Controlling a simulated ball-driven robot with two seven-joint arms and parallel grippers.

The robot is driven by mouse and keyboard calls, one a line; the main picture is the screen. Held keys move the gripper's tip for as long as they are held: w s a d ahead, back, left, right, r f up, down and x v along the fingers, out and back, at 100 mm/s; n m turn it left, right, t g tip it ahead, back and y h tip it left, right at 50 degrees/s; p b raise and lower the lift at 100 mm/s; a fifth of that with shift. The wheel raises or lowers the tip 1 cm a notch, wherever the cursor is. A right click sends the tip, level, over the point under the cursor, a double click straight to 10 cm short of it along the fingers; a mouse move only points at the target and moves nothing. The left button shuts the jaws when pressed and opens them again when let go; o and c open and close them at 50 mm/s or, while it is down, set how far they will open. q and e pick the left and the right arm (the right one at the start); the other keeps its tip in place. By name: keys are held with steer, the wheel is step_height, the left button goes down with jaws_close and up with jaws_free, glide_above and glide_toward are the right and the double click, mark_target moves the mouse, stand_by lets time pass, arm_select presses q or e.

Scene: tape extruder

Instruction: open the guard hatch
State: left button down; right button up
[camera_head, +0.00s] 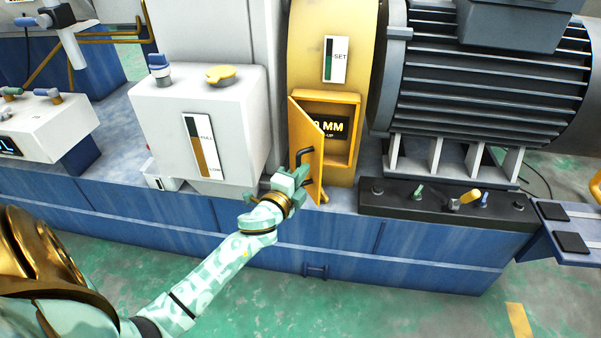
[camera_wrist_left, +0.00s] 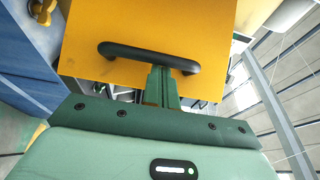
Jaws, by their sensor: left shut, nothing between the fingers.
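The guard hatch (camera_head: 305,145) is a yellow door on the yellow housing, standing partly open and swung outward on its left side. The hatch carries a black bar handle (camera_head: 304,153), which also spans the yellow panel in the left wrist view (camera_wrist_left: 135,52). My right gripper is out of view.
A white box (camera_head: 225,115) with a gauge and knobs stands left of the hatch. A large ribbed motor (camera_head: 480,85) is to the right, above a dark rail (camera_head: 440,203) with small levers. The blue base (camera_head: 350,235) runs below; green floor lies in front.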

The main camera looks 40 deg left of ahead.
arm_select(q)
steer(key=shift+s, duration=0.1)
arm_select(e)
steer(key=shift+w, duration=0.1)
arm_select(q)
steer(key=shift+s+a+m+h, duration=0.65)
steer(key=shift+s+a+h, duration=0.4)
steer(key=shift+a, duration=0.5)
steer(key=shift+s+a+m+h, duration=0.7)
steer(key=shift+s+a+h, duration=0.3)
steer(key=shift+a, duration=0.55)
steer(key=shift+s+a+m+h, duration=0.65)
steer(key=shift+s+a+h, duration=0.4)
steer(key=shift+a, duration=0.5)
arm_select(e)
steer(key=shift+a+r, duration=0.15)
